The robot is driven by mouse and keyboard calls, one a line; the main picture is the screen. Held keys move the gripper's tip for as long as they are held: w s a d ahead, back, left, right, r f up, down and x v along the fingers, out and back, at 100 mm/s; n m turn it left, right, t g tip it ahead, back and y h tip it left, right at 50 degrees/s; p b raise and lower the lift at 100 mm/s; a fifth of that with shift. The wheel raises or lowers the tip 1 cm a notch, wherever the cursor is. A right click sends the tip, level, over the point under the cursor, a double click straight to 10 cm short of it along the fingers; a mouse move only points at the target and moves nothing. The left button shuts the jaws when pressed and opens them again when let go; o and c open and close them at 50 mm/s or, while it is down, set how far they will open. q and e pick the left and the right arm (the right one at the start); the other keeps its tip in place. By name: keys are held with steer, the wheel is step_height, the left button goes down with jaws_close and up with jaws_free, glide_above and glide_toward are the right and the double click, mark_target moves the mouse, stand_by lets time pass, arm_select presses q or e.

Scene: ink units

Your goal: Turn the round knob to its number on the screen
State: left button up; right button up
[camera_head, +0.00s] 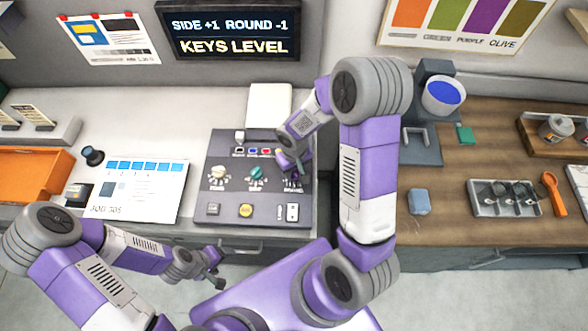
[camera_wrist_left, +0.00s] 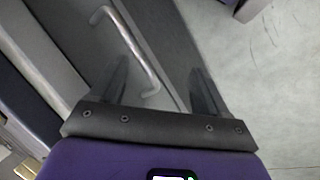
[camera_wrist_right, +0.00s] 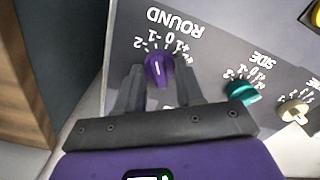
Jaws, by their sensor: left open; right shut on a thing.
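The screen (camera_head: 228,34) reads "SIDE +1 ROUND -1" and "KEYS LEVEL". The round knob (camera_wrist_right: 157,71) is purple, under the label ROUND, with a scale from -2 upward around its top. Its white mark points up toward the scale, near -1 or 0; I cannot tell exactly which. My right gripper (camera_wrist_right: 160,84) is shut on this knob, one finger on each side; in the head view my right gripper (camera_head: 291,164) partly covers it. My left gripper (camera_head: 216,280) is open and empty, low in front of the counter, near a drawer handle (camera_wrist_left: 128,47).
The grey panel (camera_head: 224,198) also bears a teal side knob (camera_wrist_right: 242,91), a cream knob (camera_wrist_right: 293,110) and a yellow button (camera_head: 246,210). A white card (camera_head: 150,205) lies left of it. A blue-topped cup (camera_head: 441,96) stands on the wooden counter at right.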

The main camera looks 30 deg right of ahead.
mark_target(294, 172)
steer(key=o, duration=1)
step_height(294, 172, up, 8)
steer(key=shift+f+p, duration=0.2)
steer(key=shift+p, duration=0.15)
